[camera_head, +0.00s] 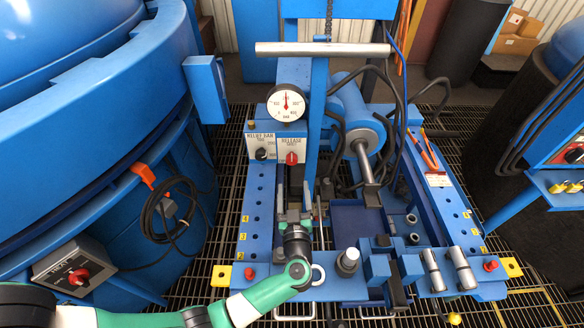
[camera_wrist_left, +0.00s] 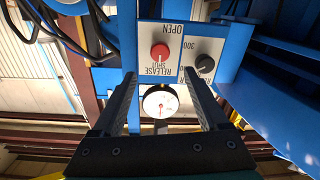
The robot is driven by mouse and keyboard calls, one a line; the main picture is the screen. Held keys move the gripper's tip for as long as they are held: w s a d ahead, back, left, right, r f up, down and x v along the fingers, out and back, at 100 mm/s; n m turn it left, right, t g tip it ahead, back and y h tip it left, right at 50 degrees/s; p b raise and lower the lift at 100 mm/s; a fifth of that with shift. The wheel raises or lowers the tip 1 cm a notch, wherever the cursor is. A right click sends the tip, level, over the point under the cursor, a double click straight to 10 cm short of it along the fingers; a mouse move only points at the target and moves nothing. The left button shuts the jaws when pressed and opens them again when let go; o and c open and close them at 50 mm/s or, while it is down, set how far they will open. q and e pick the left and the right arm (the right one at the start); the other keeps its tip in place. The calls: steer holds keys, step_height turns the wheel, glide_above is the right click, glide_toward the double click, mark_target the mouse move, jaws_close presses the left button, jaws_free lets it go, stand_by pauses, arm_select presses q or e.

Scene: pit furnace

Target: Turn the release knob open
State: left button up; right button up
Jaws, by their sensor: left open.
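The red release knob (camera_head: 292,158) sits on a white plate marked RELEASE on the blue press, below the round gauge (camera_head: 287,103). In the left wrist view the scene is upside down; the red knob (camera_wrist_left: 160,52) shows beyond the fingertips, with OPEN and SHUT printed on its plate. My left gripper (camera_head: 293,190) is open and empty, in front of the knob and apart from it. Its two fingers (camera_wrist_left: 160,85) also frame the gauge (camera_wrist_left: 160,101) in the wrist view. My right gripper is not in view.
A black relief knob (camera_head: 262,154) is beside the release knob. A blue upright with a grey crossbar (camera_head: 322,49) stands just right of it. A blue cylinder and black hoses are farther right. Metal fittings (camera_head: 347,262) stand along the bench front.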

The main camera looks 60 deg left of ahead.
mark_target(292, 162)
arm_select(q)
steer(key=b+x, duration=0.5)
steer(key=x, duration=0.5)
steer(key=shift+f, duration=0.15)
steer(key=shift+w+a, duration=0.1)
steer(key=shift+a, duration=0.25)
jaws_close()
